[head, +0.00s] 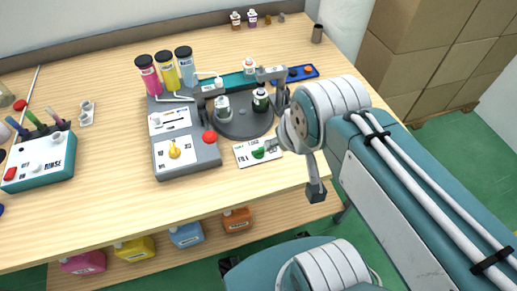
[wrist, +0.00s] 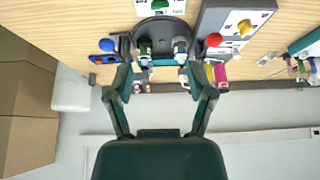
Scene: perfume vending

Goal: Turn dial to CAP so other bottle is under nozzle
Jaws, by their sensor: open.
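A green dial (head: 257,153) sits on a white labelled plate at the table's front edge; it also shows at the top of the wrist view (wrist: 160,3). Its printed labels are too small to read surely. Behind it is a dark round turntable (head: 238,126). Two bottles with pale labels stand on it, a left bottle (head: 222,107) and a right bottle (head: 261,101). Grey nozzle arms reach over the turntable from both sides. In the wrist view my gripper (wrist: 158,76) is open and empty, its fingers wide apart. The dial is not between them.
The grey machine (head: 186,165) left of the turntable carries a yellow knob (head: 174,152) and a red button (head: 209,137). Pink, yellow and blue cylinders stand behind it. A teal rinse box (head: 45,160) is at far left. Cardboard boxes (head: 425,45) stand at right.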

